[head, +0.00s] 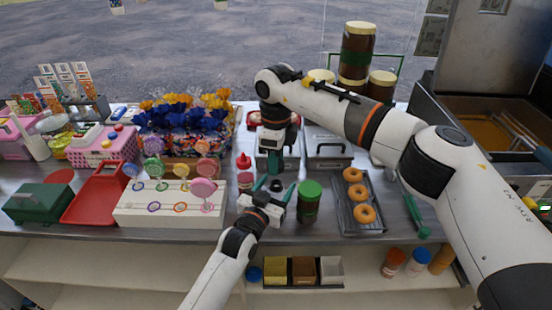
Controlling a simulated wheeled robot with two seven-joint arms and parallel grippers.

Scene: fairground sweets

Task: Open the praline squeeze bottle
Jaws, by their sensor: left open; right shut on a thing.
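My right gripper (273,172) points straight down over the counter's front middle, shut on a small dark thing (276,185) that is mostly hidden. I cannot tell whether this thing is the praline squeeze bottle or its cap. My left gripper (275,198) is open just below and in front of it, with its fingers reaching towards the dark thing; contact cannot be made out. A dark brown jar with a green lid (308,200) stands upright close to the right of my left gripper. A red squeeze bottle with a pointed top (244,162) stands to the left.
A white lollipop stand (170,217) is left of my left gripper. A tray of doughnuts (343,219) lies to the right, beside a green-handled tool (414,214). Metal bins (328,153) stand behind. Below, a shelf holds a small box (302,287) and several bottles (393,262).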

